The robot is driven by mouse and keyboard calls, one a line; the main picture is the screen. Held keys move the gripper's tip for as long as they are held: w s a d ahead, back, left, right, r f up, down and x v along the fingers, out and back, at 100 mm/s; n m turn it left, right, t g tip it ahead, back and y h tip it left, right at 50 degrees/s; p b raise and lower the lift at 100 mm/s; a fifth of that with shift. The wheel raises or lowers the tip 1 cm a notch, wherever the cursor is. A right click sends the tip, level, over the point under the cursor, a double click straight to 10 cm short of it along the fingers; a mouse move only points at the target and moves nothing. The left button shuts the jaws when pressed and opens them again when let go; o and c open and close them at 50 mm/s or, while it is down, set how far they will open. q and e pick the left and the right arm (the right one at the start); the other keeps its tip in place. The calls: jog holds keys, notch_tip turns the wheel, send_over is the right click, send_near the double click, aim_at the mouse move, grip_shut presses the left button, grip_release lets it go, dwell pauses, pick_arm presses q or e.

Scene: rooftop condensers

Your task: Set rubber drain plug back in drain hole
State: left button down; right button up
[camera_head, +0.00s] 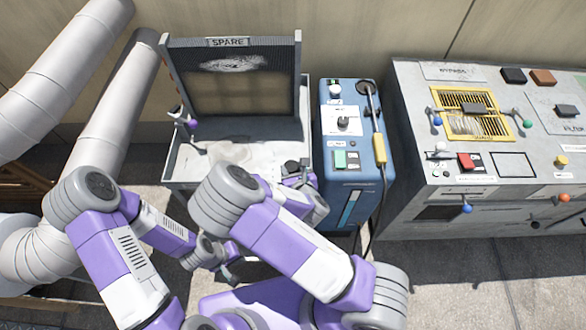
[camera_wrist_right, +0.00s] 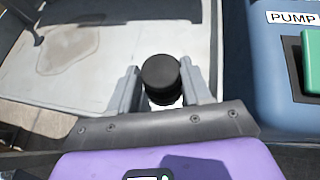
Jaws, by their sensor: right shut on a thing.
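The black round rubber plug (camera_wrist_right: 161,74) sits between the two grey fingers of my right gripper (camera_wrist_right: 161,90) in the right wrist view. The fingers are shut on its sides. In the head view my right gripper (camera_head: 295,174) is over the front right corner of the grey pan (camera_head: 168,168), largely behind my own arm. My left gripper (camera_head: 224,270) is low, in front of the pan; its fingers are too small and covered to read. I cannot make out the drain hole in either view.
A wet patch (camera_wrist_right: 66,49) lies on the pan floor. A panel marked SPARE (camera_head: 229,82) stands at the pan's back. A blue pump box (camera_head: 349,190) with a green button is close on the right. Further right is a grey control bench (camera_head: 425,140).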

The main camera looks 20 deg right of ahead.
jog(key=shift+s+f, duration=0.2)
jog(key=shift+f, duration=0.25)
dwell(0.4)
jog(key=o, duration=1.2)
jog(key=shift+s, duration=0.15)
jog(key=shift+s+r, duration=0.15)
jog(key=shift+s, duration=0.05)
jog(key=p+v, duration=0.2)
jog(key=p, duration=0.1)
jog(key=p+v, duration=0.2)
jog(key=p, duration=0.1)
jog(key=p+v, duration=0.3)
jog(key=p, duration=0.1)
jog(key=shift+w+d+r, duration=0.2)
jog(key=shift+d+r, duration=0.05)
jog(key=shift+d, duration=0.05)
